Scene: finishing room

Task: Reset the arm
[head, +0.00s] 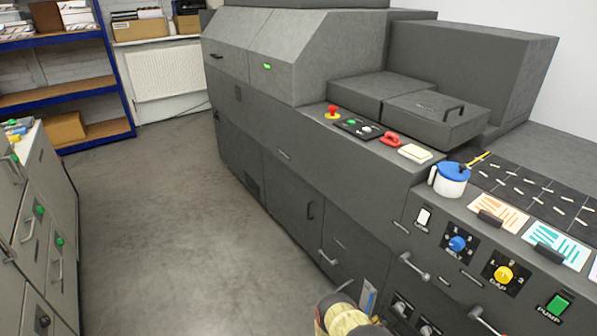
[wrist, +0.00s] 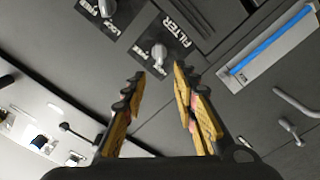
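My gripper (wrist: 158,75) is open in the wrist view, with its two yellow-and-black fingers apart. Nothing is held between them. A grey knob (wrist: 158,53) beside the word FILTER shows just beyond the fingertips, on the dark machine front. It appears apart from the fingers, but the exact gap cannot be told. In the head view part of my arm (head: 343,316) shows at the bottom edge, low in front of the machine; the fingertips cannot be made out there.
The grey machine (head: 290,145) fills the right, with protruding handles (head: 413,267), a BELT knob (head: 457,244) and a white jug with a blue lid (head: 450,180) on its ledge. A drawer cabinet (head: 35,215) stands left. The floor (head: 165,235) between them is clear.

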